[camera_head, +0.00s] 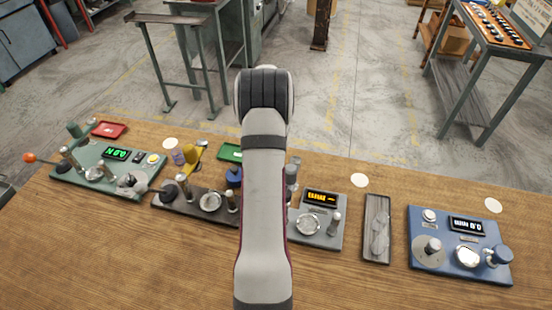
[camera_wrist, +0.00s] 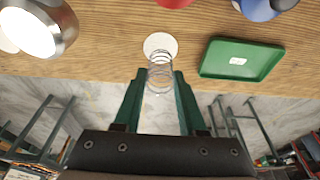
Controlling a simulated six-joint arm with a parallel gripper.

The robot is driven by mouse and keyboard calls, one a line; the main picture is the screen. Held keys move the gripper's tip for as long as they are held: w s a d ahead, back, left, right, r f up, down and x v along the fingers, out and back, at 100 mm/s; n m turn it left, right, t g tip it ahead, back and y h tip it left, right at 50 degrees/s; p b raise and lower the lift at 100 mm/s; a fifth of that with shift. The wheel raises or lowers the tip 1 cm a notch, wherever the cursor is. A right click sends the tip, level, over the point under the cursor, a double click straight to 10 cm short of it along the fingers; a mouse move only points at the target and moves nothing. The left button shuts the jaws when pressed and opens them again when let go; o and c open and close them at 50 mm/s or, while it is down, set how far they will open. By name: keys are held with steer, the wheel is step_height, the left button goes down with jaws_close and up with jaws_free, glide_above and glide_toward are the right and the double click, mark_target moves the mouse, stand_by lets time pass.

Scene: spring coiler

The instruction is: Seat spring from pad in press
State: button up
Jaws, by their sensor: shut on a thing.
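In the wrist view my gripper (camera_wrist: 161,74) has two green fingers shut on a thin wire coil spring (camera_wrist: 160,79). The spring overlaps the near edge of a round white pad (camera_wrist: 160,43) on the wooden table; I cannot tell whether it touches the pad. In the head view my arm hides the gripper, the spring and this pad. I cannot tell for sure which station is the press. The candidates are a green station (camera_head: 118,178), a dark station with a yellow part (camera_head: 190,157), a grey station (camera_head: 325,232) and a blue station (camera_head: 420,222).
A green tray (camera_wrist: 243,60) lies beside the pad. A rounded metal part (camera_wrist: 38,28) stands on the other side. A narrow tray of clear parts (camera_head: 368,251) lies between the grey and blue stations. More white pads (camera_head: 359,180) and a red tray (camera_head: 108,129) line the far edge.

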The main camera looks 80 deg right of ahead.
steer(key=shift+r, duration=0.6)
